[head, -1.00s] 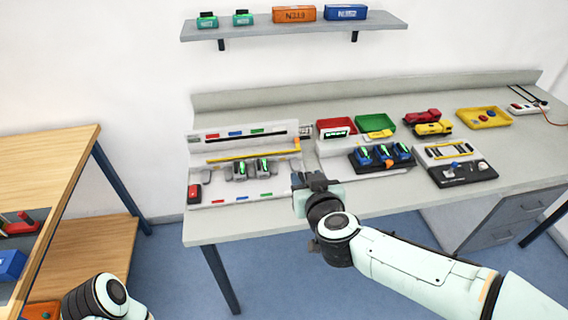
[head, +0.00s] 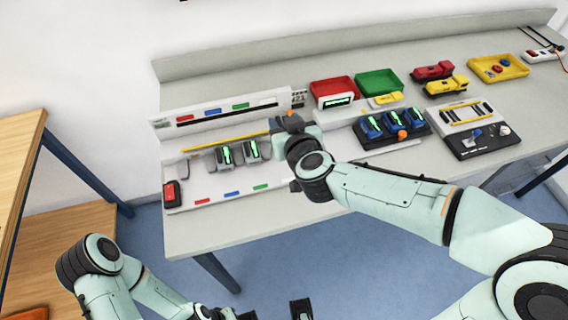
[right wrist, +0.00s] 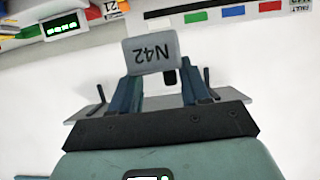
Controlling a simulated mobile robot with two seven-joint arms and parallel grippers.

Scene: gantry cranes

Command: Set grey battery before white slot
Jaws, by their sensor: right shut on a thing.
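My right gripper (head: 284,126) is over the right end of the white crane panel (head: 190,185). In the right wrist view it is shut on a grey battery (right wrist: 150,52) marked N42, held between the fingers. In the head view my own wrist hides most of that battery. The panel has red, blue and green tags along its back and front strips. Two grey units (head: 224,157) with green displays stand on the panel. My left gripper (head: 275,311) is at the bottom edge, its fingers apart and empty.
A yellow rail (head: 228,143) crosses the panel. A red switch (head: 170,192) is at its left end. Right of my gripper are a black tray with blue units (head: 372,127), a red bin (head: 332,88), a green bin (head: 378,82) and toy trucks (head: 445,86). The table's front left is clear.

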